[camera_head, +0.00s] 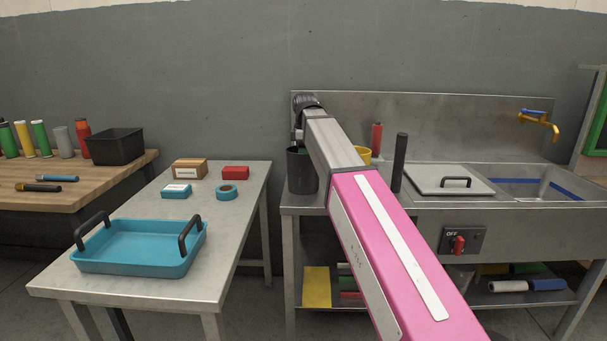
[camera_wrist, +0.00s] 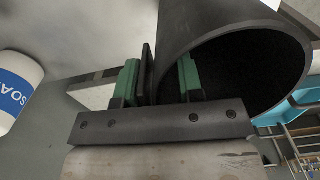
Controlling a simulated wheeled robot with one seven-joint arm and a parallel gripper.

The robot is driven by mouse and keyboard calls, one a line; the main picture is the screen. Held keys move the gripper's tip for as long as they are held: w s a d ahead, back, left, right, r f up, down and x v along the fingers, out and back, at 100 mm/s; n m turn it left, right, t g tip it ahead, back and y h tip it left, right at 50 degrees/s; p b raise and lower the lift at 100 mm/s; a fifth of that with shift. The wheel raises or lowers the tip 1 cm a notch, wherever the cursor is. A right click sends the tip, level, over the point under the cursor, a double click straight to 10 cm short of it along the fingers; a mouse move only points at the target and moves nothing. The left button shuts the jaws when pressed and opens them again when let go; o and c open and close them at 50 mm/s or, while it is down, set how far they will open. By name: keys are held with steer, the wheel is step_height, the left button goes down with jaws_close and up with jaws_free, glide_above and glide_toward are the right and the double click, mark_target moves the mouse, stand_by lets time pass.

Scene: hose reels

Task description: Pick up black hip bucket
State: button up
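The black hip bucket (camera_head: 299,172) stands on the metal sink counter, left of the pink arm section. It is an open-topped dark cylinder. In the wrist view the bucket (camera_wrist: 205,28) is close up, with its open mouth facing the camera. My gripper (camera_wrist: 160,80) has two green fingers at the rim. The right finger is inside the mouth and the left one is outside, with a dark flat piece beside it. The bucket wall lies between them. Whether they press on the wall is unclear. In the head view my fingers are hidden.
A yellow cup (camera_head: 363,155), a red bottle (camera_head: 377,137) and a dark upright cylinder (camera_head: 399,162) stand right of the bucket. A white and blue soap container (camera_wrist: 17,88) is at the wrist view's left. A blue tray (camera_head: 140,247) sits on the left table.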

jaws_close()
